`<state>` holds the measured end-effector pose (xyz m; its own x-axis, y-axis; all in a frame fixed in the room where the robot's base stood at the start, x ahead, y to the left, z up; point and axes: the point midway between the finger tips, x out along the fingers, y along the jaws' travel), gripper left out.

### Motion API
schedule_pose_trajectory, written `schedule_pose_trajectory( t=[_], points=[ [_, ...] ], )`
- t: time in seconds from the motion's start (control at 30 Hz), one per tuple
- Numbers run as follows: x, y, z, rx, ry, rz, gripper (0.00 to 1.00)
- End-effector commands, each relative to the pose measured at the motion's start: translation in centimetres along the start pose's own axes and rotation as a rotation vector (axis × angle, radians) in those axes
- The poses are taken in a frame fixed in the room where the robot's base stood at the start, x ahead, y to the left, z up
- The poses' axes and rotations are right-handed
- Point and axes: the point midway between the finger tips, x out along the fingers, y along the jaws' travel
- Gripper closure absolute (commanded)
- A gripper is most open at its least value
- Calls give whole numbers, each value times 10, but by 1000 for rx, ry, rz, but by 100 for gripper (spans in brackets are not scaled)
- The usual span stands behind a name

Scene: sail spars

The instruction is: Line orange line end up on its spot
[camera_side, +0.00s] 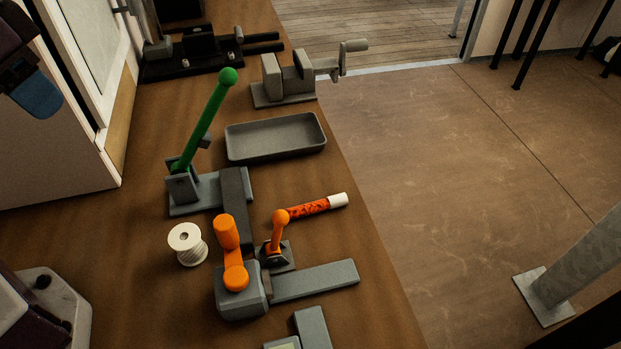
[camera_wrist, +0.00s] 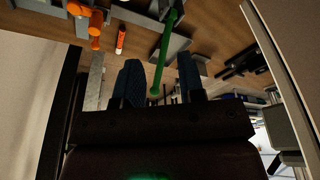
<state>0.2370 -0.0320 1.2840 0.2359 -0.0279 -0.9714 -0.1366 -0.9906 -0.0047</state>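A speckled orange rod with a white end (camera_side: 316,207), likely the orange line end, lies on the wooden bench top. It also shows in the wrist view (camera_wrist: 120,42). A small orange ball-topped lever (camera_side: 278,232) stands on a dark bracket just left of it. A thick orange handle (camera_side: 228,232) sits on a grey block nearby. I cannot tell which place is the spot. My gripper (camera_wrist: 160,64) is open, its two dark blue fingers apart with nothing held. In the side view, a blue finger shows at the upper left, away from the orange rod.
A tall green ball-topped lever (camera_side: 206,118) leans up from a grey bracket; it appears between my fingers in the wrist view. A grey tray (camera_side: 276,153), a vise (camera_side: 284,80) and a white spool (camera_side: 187,245) stand on the bench. Bare wood lies right of the spool's front.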

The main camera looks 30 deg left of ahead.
Motion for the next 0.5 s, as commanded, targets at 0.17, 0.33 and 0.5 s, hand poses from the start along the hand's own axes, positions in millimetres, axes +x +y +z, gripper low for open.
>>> schedule_pose_trajectory(
  t=[0.17, 0.33, 0.5],
  points=[
    [44, 29, -44, 114, -109, 22, 64],
    [99, 63, -82, 223, -170, 44, 64],
    [168, 104, -110, 334, -203, 71, 64]
  ],
)
